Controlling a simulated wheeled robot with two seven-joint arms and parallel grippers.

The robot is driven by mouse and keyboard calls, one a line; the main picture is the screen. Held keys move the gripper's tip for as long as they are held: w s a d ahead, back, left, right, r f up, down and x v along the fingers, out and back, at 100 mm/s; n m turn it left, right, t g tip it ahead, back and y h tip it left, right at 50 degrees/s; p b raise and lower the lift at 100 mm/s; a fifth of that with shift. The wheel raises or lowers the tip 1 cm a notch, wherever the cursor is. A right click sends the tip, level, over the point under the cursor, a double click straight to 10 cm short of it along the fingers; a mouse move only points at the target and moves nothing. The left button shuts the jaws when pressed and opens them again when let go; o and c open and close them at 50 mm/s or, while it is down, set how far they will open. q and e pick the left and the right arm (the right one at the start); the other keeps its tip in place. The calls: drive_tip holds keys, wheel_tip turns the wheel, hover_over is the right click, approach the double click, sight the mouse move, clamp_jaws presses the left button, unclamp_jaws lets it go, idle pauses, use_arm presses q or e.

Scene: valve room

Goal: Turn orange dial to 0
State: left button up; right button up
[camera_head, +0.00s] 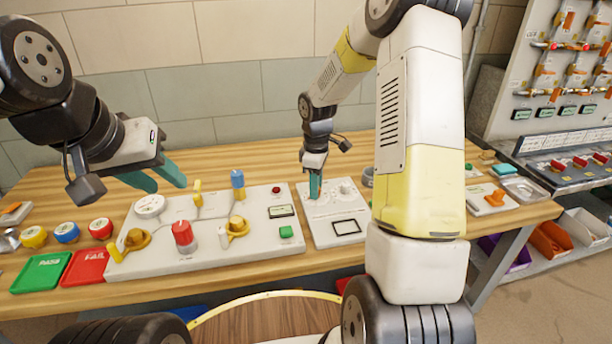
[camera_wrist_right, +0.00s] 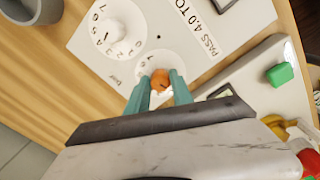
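The orange dial (camera_wrist_right: 160,80) is a small round knob on the white panel (camera_head: 327,228), beside a larger white numbered dial (camera_wrist_right: 118,32). My right gripper (camera_wrist_right: 159,84) is at the dial with one teal finger on each side, and the fingers look closed against it. In the head view, my right gripper (camera_head: 315,186) points down at the panel and hides the orange dial. The dial's pointer and most of its scale are hidden or too small to read. My left gripper (camera_head: 160,180) is open and empty above the left side of the table.
A white valve board (camera_head: 150,262) with a gauge, a red knob and yellow handles stands left of the panel. Green (camera_head: 42,272) and red (camera_head: 86,267) trays lie at the far left. A grey cup (camera_wrist_right: 30,8) stands near the panel. My right arm covers the table's right middle.

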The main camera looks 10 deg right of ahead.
drive_tip(key=o, duration=0.3)
drive_tip(key=shift+r, duration=0.1)
wheel_tip(320, 180, up, 6)
drive_tip(key=shift+r, duration=0.1)
drive_tip(key=shift+s+r, duration=0.1)
drive_tip(key=shift+r, duration=0.6)
